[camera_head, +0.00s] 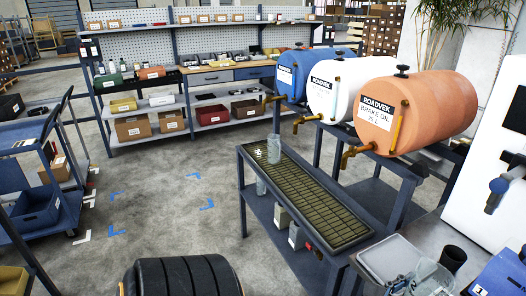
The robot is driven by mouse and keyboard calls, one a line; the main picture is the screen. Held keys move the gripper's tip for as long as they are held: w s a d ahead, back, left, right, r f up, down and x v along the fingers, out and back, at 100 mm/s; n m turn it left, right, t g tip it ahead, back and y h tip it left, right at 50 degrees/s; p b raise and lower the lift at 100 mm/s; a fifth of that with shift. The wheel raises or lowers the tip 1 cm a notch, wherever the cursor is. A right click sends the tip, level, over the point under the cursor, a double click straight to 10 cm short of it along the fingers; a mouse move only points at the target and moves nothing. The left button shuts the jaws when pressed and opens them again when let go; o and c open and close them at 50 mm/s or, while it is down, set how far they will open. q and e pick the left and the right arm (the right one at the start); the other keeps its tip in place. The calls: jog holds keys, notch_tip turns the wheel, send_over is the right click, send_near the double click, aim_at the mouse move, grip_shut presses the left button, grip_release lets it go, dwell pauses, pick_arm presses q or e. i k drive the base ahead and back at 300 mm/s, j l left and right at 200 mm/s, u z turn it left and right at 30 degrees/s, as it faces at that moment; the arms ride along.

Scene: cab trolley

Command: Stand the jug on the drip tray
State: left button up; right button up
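The drip tray (318,203) is a long olive-yellow grate set in the top of a dark blue stand below the drums. A small clear vessel (274,148) stands upright at its far end; the rest of the grate is bare. A larger clear, jug-like container (431,279) is at the bottom right on the grey bench, partly cut off by the frame edge. I cannot tell for certain which clear vessel is the jug. Neither of my grippers is in view.
Blue (311,72), white (345,88) and orange (420,112) drums with brass taps line the tray's right side. A dark cup (452,258) and pale tray (390,257) sit on the bench.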

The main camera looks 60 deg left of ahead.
aim_at(311, 197)
jog(key=i+j+u, duration=0.2)
jog(key=j, duration=0.25)
jog(key=i+j+u, duration=0.15)
jog(key=j, duration=0.25)
jog(key=i+j+u, duration=0.2)
jog(key=j, duration=0.25)
jog(key=i+j+u, duration=0.15)
jog(key=j, duration=0.2)
jog(key=i+j, duration=0.1)
jog(key=j, duration=0.25)
